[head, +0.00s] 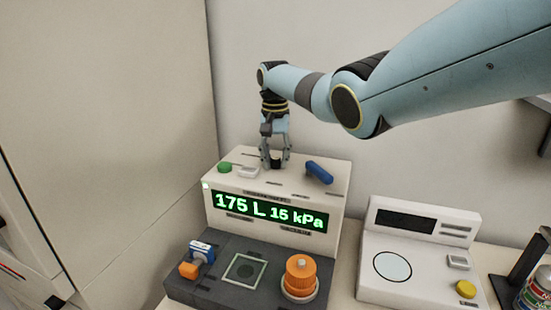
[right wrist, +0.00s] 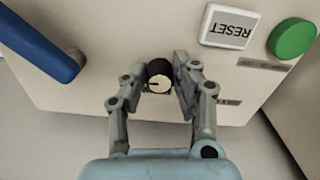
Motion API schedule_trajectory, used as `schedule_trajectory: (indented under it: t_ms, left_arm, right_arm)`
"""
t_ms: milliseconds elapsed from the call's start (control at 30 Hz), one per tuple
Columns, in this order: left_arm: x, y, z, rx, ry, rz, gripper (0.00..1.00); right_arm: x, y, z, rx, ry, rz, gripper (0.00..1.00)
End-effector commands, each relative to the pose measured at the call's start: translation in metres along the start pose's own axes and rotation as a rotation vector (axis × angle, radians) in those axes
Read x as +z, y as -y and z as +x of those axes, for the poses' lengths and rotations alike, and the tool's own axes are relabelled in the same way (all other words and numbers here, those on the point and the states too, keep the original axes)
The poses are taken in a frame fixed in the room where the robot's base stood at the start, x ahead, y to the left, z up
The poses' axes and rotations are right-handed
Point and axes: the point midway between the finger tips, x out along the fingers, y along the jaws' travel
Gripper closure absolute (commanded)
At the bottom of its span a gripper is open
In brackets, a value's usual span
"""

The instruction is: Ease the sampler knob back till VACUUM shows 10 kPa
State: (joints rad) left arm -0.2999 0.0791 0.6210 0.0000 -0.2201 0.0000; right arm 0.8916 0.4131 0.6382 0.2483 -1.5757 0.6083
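The sampler knob (right wrist: 158,76) is black with a pale face and a dark pointer mark, on top of the white instrument (head: 330,205). My right gripper (head: 276,160) comes down over the knob from above, and its fingers close in on both sides of it. In the right wrist view the gripper (right wrist: 158,82) has one finger beside each side of the knob and looks shut on it. The green display (head: 271,210) on the front reads 175 L and what looks like 15 kPa. My left gripper is out of view.
On the same top are a green button (head: 225,167), a white RESET button (right wrist: 229,26) and a blue handle (head: 319,172). An orange knob (head: 300,276) and a blue-and-orange part (head: 197,259) sit on the dark base. A white scale-like device (head: 419,250) stands at right.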

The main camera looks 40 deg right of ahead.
Motion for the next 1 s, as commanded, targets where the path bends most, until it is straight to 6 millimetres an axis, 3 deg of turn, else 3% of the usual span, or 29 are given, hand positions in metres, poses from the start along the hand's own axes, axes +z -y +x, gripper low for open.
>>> schedule_trajectory:
  t_ms: [33, 200, 567, 1000]
  left_arm:
    - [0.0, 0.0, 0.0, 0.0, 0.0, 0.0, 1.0]
    - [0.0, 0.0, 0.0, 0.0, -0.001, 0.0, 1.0]
    - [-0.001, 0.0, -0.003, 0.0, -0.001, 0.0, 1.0]
    - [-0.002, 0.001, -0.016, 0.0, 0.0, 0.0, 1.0]
  right_arm:
    - [0.0, 0.0, 0.0, 0.0, 0.0, 0.0, 0.81]
    - [0.0, 0.0, 0.0, 0.0, 0.0, 0.0, 1.0]
    - [0.0, 0.0, -0.001, -0.001, 0.0, -0.057, 1.0]
    - [0.0, 0.0, -0.002, -0.001, -0.003, -0.389, 1.0]
